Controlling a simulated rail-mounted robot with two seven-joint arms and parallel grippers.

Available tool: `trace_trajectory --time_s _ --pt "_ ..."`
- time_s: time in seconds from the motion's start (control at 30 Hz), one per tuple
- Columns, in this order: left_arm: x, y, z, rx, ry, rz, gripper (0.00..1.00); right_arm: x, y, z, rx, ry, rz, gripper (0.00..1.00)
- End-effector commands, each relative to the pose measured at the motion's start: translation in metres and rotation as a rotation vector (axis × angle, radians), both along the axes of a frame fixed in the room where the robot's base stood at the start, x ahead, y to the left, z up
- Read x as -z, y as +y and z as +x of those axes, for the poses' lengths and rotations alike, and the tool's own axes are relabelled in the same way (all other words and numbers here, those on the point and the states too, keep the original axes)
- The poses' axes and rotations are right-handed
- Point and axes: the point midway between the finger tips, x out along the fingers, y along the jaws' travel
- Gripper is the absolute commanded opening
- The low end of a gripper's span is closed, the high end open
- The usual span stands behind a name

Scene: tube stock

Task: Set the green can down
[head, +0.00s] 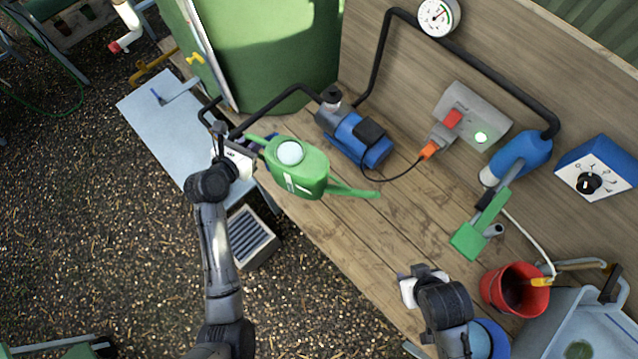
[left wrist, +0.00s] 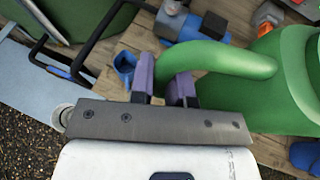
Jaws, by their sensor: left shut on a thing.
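The green watering can (head: 300,170) is at the middle of the head view, over the left part of the wooden bench, its spout pointing right. My left gripper (head: 256,146) is at the can's left side. In the left wrist view its purple fingers (left wrist: 166,82) are shut on the can's curved handle (left wrist: 225,62), with the can's body (left wrist: 285,95) to the right. Whether the can's base touches the bench cannot be told; its underside is hidden. My right gripper (head: 416,280) is over the bench's front edge, apart from the can; its fingers are not clear.
A blue pump (head: 353,138) with a black pipe stands just behind the can. A green tank (head: 270,45) is at the back. A red bucket (head: 515,290) and grey sink (head: 580,320) are at right. Bare bench planks (head: 385,235) lie right of the can.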

Motion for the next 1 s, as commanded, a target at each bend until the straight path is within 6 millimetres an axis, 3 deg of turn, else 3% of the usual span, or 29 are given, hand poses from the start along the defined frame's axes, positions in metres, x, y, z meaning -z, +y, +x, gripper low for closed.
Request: trace_trajectory --time_s 0.03,0.2,0.5,0.7,1.0 --pt "0.028 -0.007 0.008 -0.003 0.001 -0.009 0.00 0.018 0.000 -0.001 0.000 0.002 0.000 0.43" --pt "0.096 -0.025 0.024 -0.021 0.001 -0.008 0.00 0.043 0.000 -0.001 0.001 0.002 0.000 0.43" --pt "0.185 -0.048 0.035 -0.054 -0.001 -0.008 0.00 0.075 0.002 0.000 0.005 0.001 0.007 0.43" --pt "0.216 -0.056 0.037 -0.067 -0.003 -0.009 0.00 0.085 0.003 0.000 0.007 0.000 0.011 0.43" --pt "0.239 -0.059 0.037 -0.072 -0.005 -0.008 0.00 0.100 0.003 0.001 0.007 -0.001 0.011 0.43"
